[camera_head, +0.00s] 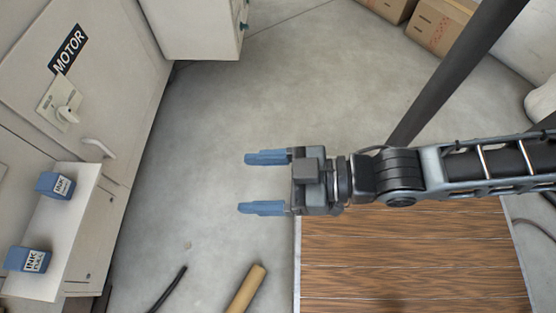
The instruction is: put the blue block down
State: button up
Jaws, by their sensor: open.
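My gripper (265,183) is open and empty in the middle of the head view. Its two blue fingers point left over the bare grey floor. Two blue blocks with white "INK" labels stand on a white shelf at the left. The upper blue block (52,186) is near the shelf's far part, and the lower blue block (25,260) is near its front part. My gripper is well to the right of both and touches neither. No blue block is between the fingers.
The white shelf (72,232) juts from a cabinet (105,60) with a "MOTOR" switch (66,115) and a handle. A brown tube (246,289) and a dark rod (168,289) lie below my gripper. A wooden platform (410,250) is at the lower right. Cardboard boxes (440,25) stand at the back.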

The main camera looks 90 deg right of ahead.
jog(key=s+r, duration=0.4)
jog(key=r, duration=0.1)
jog(key=shift+d+g, duration=0.2)
jog(key=shift+g, duration=0.1)
